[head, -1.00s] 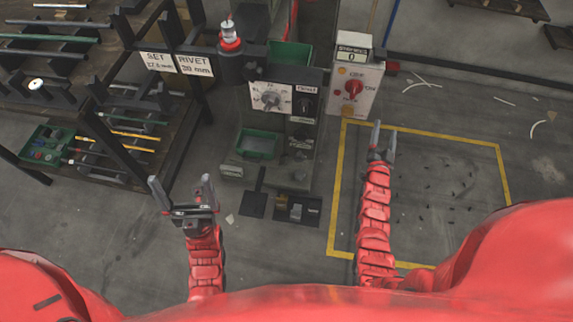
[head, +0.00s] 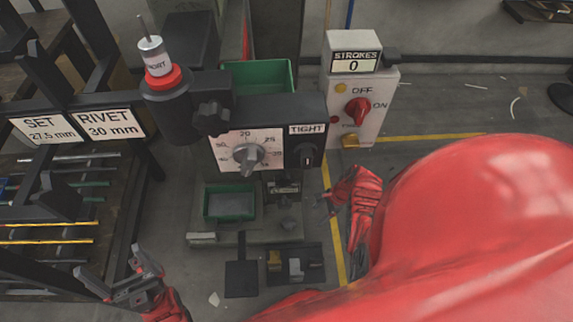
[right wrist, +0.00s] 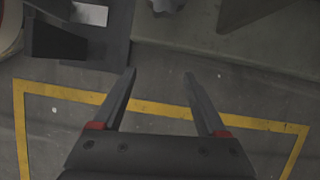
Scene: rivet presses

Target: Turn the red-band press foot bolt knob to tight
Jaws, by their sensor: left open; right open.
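The press with a red band (head: 165,78) round its upper cylinder stands ahead of me. A black lobed knob (head: 212,115) is on its front, left of a dial with a grey pointer knob (head: 248,155). I cannot tell which is the foot bolt knob. My left gripper (head: 108,260) is open and empty at the lower left. My right gripper (right wrist: 160,75) is open and empty in the right wrist view, over the floor, apart from the press.
A grey STROKES box with a red switch (head: 358,111) stands right of the press. A rack (head: 50,180) with rods stands at the left. Yellow floor tape (right wrist: 60,92) marks clear floor.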

